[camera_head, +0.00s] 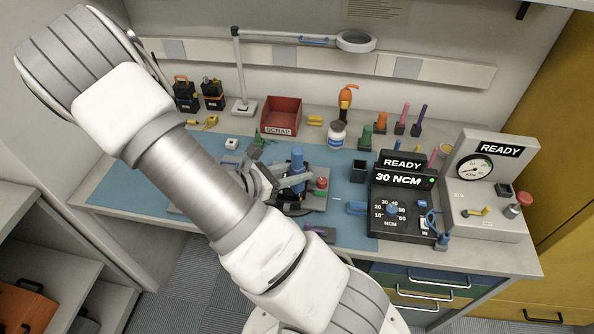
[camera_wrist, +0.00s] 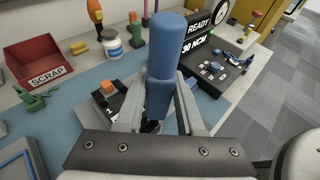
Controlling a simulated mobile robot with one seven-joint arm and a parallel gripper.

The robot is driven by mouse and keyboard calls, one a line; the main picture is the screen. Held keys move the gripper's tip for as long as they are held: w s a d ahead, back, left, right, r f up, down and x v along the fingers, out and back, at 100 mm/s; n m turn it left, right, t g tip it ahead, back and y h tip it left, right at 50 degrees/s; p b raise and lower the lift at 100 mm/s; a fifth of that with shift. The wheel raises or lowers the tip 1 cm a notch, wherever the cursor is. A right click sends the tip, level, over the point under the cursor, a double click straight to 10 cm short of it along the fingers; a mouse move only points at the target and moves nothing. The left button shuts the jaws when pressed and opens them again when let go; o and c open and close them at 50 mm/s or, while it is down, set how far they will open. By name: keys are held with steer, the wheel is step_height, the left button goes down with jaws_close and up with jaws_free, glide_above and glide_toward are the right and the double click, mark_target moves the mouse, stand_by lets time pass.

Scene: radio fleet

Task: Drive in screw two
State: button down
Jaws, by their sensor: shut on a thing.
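My gripper (camera_wrist: 160,106) is shut on a blue driver (camera_wrist: 166,55), held upright between the two grey fingers. In the head view the driver (camera_head: 297,158) stands above a dark fixture (camera_head: 316,201) on the blue mat, with my gripper (camera_head: 289,182) around it. In the wrist view a dark part with an orange piece (camera_wrist: 107,87) lies just left of the driver. The driver's tip is hidden behind my gripper, so I cannot tell whether it touches a screw. Screw two cannot be made out.
The driver station (camera_head: 401,212) at right reads READY and 30 NCM. A gauge unit (camera_head: 484,211) beside it also reads READY. A red SCRAP bin (camera_head: 281,116), a white jar (camera_head: 337,133) and several upright coloured tools stand behind. A magnifier lamp (camera_head: 355,41) hangs over the back.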

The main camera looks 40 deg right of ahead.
mark_target(297, 157)
stand_by(0.3)
steer(key=shift+r+p, duration=2.1)
steer(key=shift+r, duration=0.4)
